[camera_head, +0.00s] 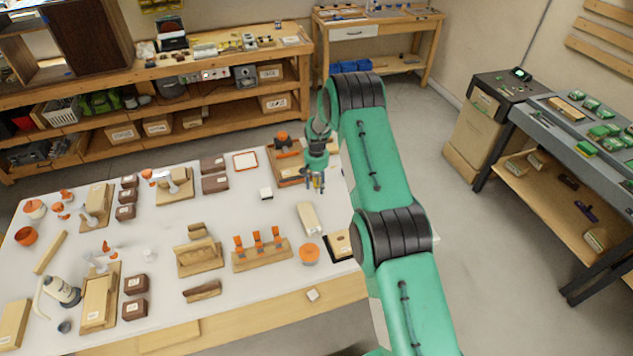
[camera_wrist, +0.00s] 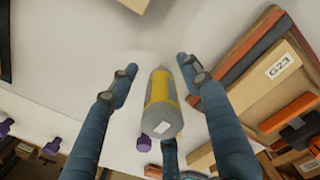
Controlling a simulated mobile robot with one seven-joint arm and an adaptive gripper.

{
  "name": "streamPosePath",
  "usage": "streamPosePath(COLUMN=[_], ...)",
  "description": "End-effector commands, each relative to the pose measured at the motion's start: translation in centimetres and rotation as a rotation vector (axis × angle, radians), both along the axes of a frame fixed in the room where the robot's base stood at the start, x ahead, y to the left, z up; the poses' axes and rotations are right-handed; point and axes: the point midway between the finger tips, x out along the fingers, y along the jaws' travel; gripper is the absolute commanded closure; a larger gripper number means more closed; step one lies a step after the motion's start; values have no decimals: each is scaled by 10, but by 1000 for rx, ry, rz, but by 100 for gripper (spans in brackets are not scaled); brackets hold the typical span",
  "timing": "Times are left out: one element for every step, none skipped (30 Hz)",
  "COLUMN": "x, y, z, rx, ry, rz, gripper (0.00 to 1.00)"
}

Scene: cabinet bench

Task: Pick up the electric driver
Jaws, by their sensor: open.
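A yellow and grey cylindrical body with a white label, which looks like the electric driver (camera_wrist: 164,104), shows in the wrist view between my fingers. My gripper (camera_wrist: 156,66) is open, with a blue finger on either side of it and gaps on both sides. I cannot tell how far below the fingertips it lies. In the head view my gripper (camera_head: 317,184) is over the right back part of the white table (camera_head: 240,215); the driver is too small or hidden there to make out.
A wooden tray with an orange-handled tool (camera_head: 284,143) is close behind my gripper. A wooden box labelled G23 (camera_wrist: 278,66) is at right in the wrist view. A pale block (camera_head: 308,218) and orange-topped holder (camera_head: 262,254) stand nearer.

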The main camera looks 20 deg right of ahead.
Motion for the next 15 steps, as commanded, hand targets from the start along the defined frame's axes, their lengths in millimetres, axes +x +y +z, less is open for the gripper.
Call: streamPosePath(x=[0,0,0,0,0,0,0,0,0,0,0,0,0,0,0], y=[0,0,0,0,0,0,0,0,0,0,0,0,0,0,0], z=[0,0,0,0,0,0,0,0,0,0,0,0,0,0,0], rx=[0,0,0,0,0,0,0,0,0,0,0,0,0,0,0], ry=[0,0,0,0,0,0,0,0,0,0,0,0,0,1,1], rz=[0,0,0,0,0,0,0,0,0,0,0,0,0,0,0], gripper=[52,52,52,52,52,52,52,52,52,52,52,60,66,72,80])
